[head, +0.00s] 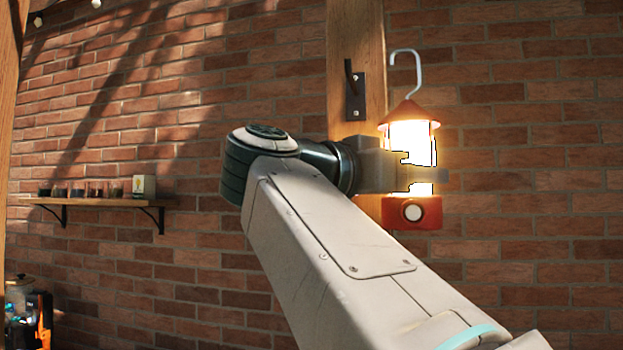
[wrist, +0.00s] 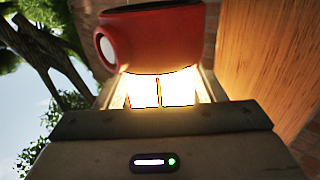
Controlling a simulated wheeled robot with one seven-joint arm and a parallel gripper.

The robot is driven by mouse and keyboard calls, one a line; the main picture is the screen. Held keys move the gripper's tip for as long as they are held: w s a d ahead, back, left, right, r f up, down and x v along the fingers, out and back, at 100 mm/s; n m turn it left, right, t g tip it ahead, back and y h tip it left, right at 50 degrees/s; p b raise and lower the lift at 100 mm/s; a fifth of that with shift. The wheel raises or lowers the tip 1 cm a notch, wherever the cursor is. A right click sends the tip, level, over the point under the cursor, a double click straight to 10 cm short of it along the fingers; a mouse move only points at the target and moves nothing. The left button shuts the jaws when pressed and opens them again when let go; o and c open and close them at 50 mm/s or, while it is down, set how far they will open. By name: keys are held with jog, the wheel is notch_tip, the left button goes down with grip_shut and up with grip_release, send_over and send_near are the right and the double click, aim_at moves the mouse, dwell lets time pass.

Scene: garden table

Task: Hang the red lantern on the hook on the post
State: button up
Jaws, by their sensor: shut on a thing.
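The red lantern (head: 411,212) is lit and upright in the head view, with a red cap, a glowing middle and a white hook-shaped hanger (head: 418,70) on top. My gripper (head: 425,174) is shut around its glowing middle. In the wrist view the lantern's red base (wrist: 160,38) shows above the gripper (wrist: 162,92). The dark hook (head: 351,78) sits on a plate on the wooden post (head: 357,30). In the head view it is left of the lantern's hanger, at about the same height, and apart from it. The post's lower part is partly hidden by my arm.
A brick wall (head: 530,150) stands behind the post. A wall shelf (head: 100,201) with several small jars is at the left. Dark and orange items (head: 40,315) stand at the lower left. The post (wrist: 265,60) is close on the right in the wrist view.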

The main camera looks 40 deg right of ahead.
jog(key=w+a+f+b, duration=0.1)
jog(key=w+a+f, duration=0.1)
jog(key=w+a, duration=0.3)
jog(key=shift+w, duration=0.4)
dwell(0.5)
jog(key=shift+f, duration=0.1)
jog(key=o, duration=1.1)
jog(key=shift+o, duration=1.3)
jog(key=shift+s, duration=0.2)
jog(key=shift+w, duration=0.1)
